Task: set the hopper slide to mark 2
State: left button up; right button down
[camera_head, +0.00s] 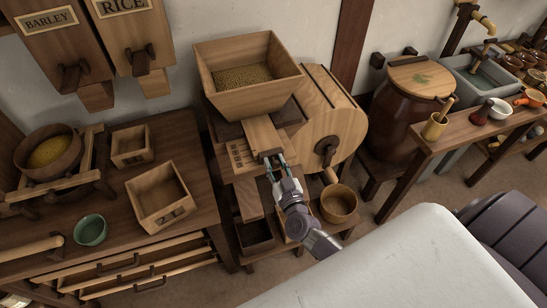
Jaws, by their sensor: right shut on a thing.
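The wooden hopper (235,97) stands upright on top of the mill, with grain in its bottom. The pale wooden slide (261,133) sticks out from below its front toward me. A board with a column of dark marks (239,156) lies just left of the slide. The marks are too small for me to read which one the slide meets. My right gripper (271,161) is shut on the front end of the slide, and its fingers hide that end. My left gripper is not in view.
A round wooden drum with a crank (326,148) stands right of the slide. A wooden bowl (338,204) sits low to the right of my arm. A left-hand bench holds an open box (166,222), a green cup (91,230) and a sieve (67,168). A lidded barrel (395,125) stands right.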

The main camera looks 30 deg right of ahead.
jog(key=shift+w, duration=0.15)
jog(key=c, duration=0.8)
grip_release()
jog(key=shift+w, duration=0.1)
jog(key=shift+c, duration=0.2)
jog(key=shift+s, duration=0.2)
jog(key=s+a, duration=0.1)
jog(key=s, duration=1)
jog(key=shift+s+a, duration=0.4)
